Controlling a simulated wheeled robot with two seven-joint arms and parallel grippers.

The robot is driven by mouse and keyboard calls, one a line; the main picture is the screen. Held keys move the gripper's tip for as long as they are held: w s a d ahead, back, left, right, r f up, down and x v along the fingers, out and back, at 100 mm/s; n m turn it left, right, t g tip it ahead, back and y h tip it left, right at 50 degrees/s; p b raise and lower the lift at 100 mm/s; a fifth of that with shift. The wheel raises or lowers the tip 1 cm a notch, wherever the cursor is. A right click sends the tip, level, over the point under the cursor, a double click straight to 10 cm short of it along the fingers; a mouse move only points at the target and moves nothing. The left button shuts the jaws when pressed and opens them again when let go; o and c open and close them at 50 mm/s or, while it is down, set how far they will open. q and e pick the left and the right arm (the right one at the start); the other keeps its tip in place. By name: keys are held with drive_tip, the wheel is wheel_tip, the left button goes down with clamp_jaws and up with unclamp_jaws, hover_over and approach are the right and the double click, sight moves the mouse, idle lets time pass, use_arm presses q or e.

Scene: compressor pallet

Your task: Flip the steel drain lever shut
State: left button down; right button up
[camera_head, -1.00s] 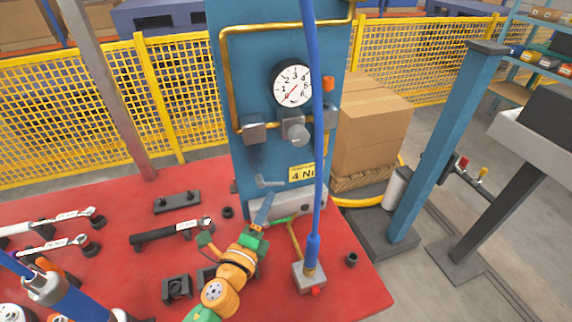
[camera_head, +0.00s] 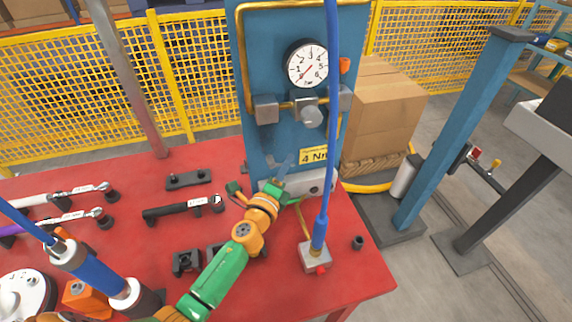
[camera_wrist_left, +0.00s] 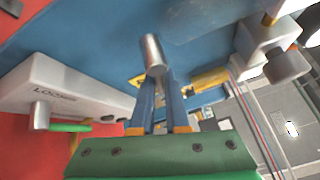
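The steel drain lever (camera_head: 270,160) sits low on the blue panel, above a pale grey block. In the left wrist view its round steel bar (camera_wrist_left: 153,55) points toward the camera, just beyond my fingertips. My left gripper (camera_head: 281,172) reaches up to the lever from the lower left. In the left wrist view its two blue fingers (camera_wrist_left: 158,95) stand slightly apart, with a narrow gap between them. The bar end overlaps the fingertips; whether they touch it is unclear. My right gripper is not in view.
A pressure gauge (camera_head: 307,64) and brass piping are on the panel above. A blue upright hose (camera_head: 328,130) hangs just right of the lever. The red table (camera_head: 130,240) holds tools and small fixtures. The pale block (camera_wrist_left: 75,84) is close left of my fingers.

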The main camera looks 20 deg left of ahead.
use_arm(q)
drive_tip(key=shift+n+t+b, duration=0.8)
drive_tip(key=shift+n+b, duration=0.4)
drive_tip(key=shift+b, duration=1.9)
drive_tip(key=shift+r, duration=0.25)
drive_tip(key=shift+r+n, duration=0.3)
drive_tip(key=shift+r, duration=0.1)
drive_tip(key=c, duration=0.9)
unclamp_jaws()
drive_tip(key=shift+w+d+f, duration=0.1)
drive_tip(key=shift+w, duration=0.1)
drive_tip(key=shift+s, duration=0.15)
drive_tip(key=s, duration=0.2)
drive_tip(key=s+b, duration=0.1)
drive_tip(key=s, duration=0.1)
drive_tip(key=s+f, duration=0.1)
drive_tip(key=s, duration=0.1)
drive_tip(key=shift+s+f, duration=0.1)
drive_tip(key=shift+s, duration=0.3)
